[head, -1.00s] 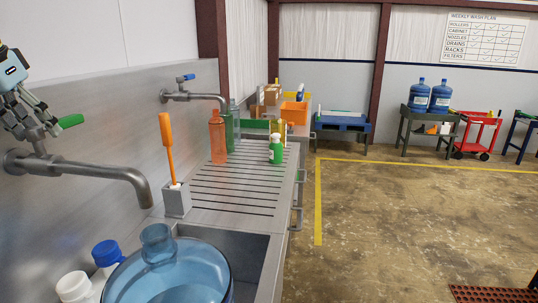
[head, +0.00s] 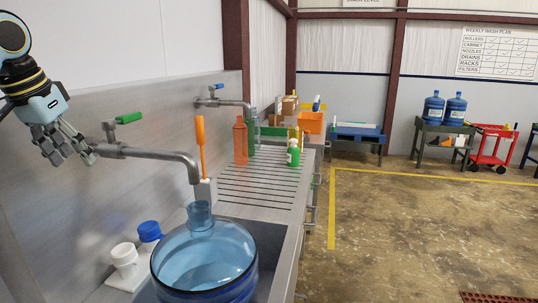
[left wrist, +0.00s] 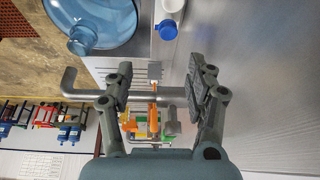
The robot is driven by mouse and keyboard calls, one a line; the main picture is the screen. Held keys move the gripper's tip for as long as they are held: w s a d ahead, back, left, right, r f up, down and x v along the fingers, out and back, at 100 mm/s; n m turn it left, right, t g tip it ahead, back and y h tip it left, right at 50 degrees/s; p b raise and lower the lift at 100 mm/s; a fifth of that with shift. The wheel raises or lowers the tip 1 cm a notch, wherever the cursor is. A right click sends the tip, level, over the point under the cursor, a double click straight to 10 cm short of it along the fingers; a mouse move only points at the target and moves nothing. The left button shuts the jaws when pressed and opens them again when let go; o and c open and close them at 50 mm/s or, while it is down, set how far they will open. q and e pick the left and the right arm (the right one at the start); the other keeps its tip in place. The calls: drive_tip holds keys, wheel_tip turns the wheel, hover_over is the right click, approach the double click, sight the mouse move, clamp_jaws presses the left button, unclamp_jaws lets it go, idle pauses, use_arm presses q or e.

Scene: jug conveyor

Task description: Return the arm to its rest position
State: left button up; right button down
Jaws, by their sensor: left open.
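My left gripper (head: 68,150) is open and empty at the left of the head view, above the sink's back edge. It is beside the near tap (head: 150,152), which has a green lever, and in the picture it overlaps the tap's wall end; I cannot tell whether they touch. In the left wrist view the open fingers (left wrist: 158,85) appear on either side with the tap's pipe showing between them. A large blue water jug (head: 205,265) sits in the sink below the spout; it also shows in the left wrist view (left wrist: 108,22). My right gripper is not in view.
An orange brush (head: 200,145) stands in a holder. Orange (head: 240,140) and green (head: 293,153) bottles stand on the ribbed drainboard (head: 255,190).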

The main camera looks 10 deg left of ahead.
use_arm(q)
drive_tip(key=s+d+f+m, duration=0.1)
drive_tip(key=s+d+f, duration=0.5)
drive_tip(key=f, duration=0.2)
drive_tip(key=s+d+f, duration=0.6)
drive_tip(key=f, duration=0.2)
drive_tip(key=s+d+f+y, duration=0.1)
drive_tip(key=s+d+f, duration=0.15)
drive_tip(key=s, duration=0.65)
drive_tip(key=s+d+f, duration=0.1)
drive_tip(key=s+d, duration=0.2)
drive_tip(key=s, duration=0.5)
drive_tip(key=s+a+f+n+g+b, duration=0.2)
drive_tip(key=f+b, duration=1.2)
drive_tip(key=f, duration=2.8)
drive_tip(key=s+a+f+b, duration=0.1)
drive_tip(key=s+f+b, duration=0.4)
drive_tip(key=s+f, duration=0.4)
drive_tip(key=s+a+f+g+b, duration=0.1)
drive_tip(key=s+f+b, duration=0.4)
drive_tip(key=s+f, duration=0.4)
wheel_tip(320, 180, down, 7)
drive_tip(key=shift+s+m, duration=0.15)
drive_tip(key=shift+m, duration=0.25)
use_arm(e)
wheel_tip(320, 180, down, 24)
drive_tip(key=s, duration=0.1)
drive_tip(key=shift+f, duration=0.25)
